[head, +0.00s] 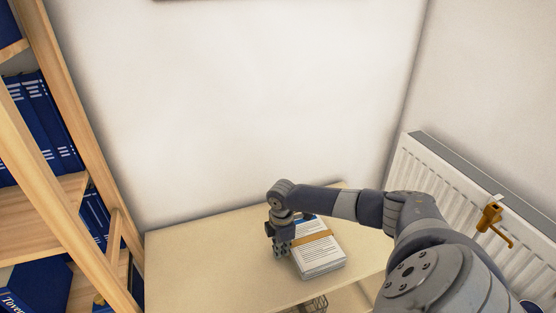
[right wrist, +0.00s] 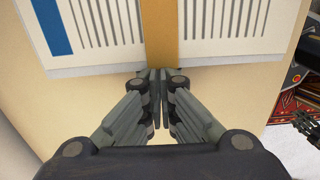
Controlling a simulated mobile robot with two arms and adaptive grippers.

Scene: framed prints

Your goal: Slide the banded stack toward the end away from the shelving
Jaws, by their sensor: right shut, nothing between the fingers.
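The banded stack (head: 318,252) is a pile of white printed sheets with a tan band around its middle. It lies flat on the pale table (head: 200,262), right of the table's middle. My right gripper (head: 281,248) points down at the stack's left side, the side toward the shelving. In the right wrist view the stack (right wrist: 105,30) fills the top, with the band running up its centre. The shut fingertips (right wrist: 160,75) are at the stack's near edge, in line with the band. Whether they touch it I cannot tell.
Wooden shelving (head: 75,150) with blue binders stands left of the table. A white radiator (head: 455,190) with a brass valve (head: 490,217) is on the right wall. The table is bare left of the stack, with a shorter free strip to its right.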

